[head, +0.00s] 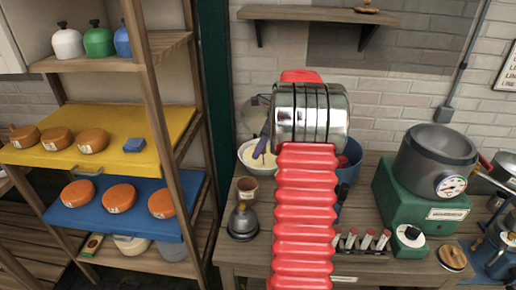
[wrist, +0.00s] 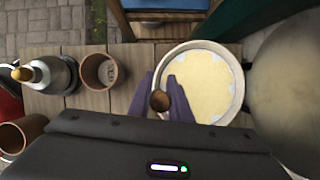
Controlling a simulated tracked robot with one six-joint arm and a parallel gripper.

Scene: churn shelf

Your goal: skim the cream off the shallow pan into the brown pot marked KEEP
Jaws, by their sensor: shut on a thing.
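The shallow pan (wrist: 239,101) is white and round, with pale yellow cream (wrist: 208,75) and whitish patches near its rim; in the head view the pan (head: 243,161) sits on the bench behind a brown pot. My gripper (wrist: 170,92), with purple fingers, is over the pan's near-left edge in the wrist view. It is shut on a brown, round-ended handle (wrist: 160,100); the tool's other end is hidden. A brown pot (wrist: 100,70) with a pale label stands left of the pan; it also shows in the head view (head: 247,186). Its lettering is too small to read.
A second brown pot (wrist: 22,135) is at the lower left of the wrist view. A green machine with a grey bowl (head: 436,155) stands at right, and a rack of small bottles (head: 362,241) at the bench front.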

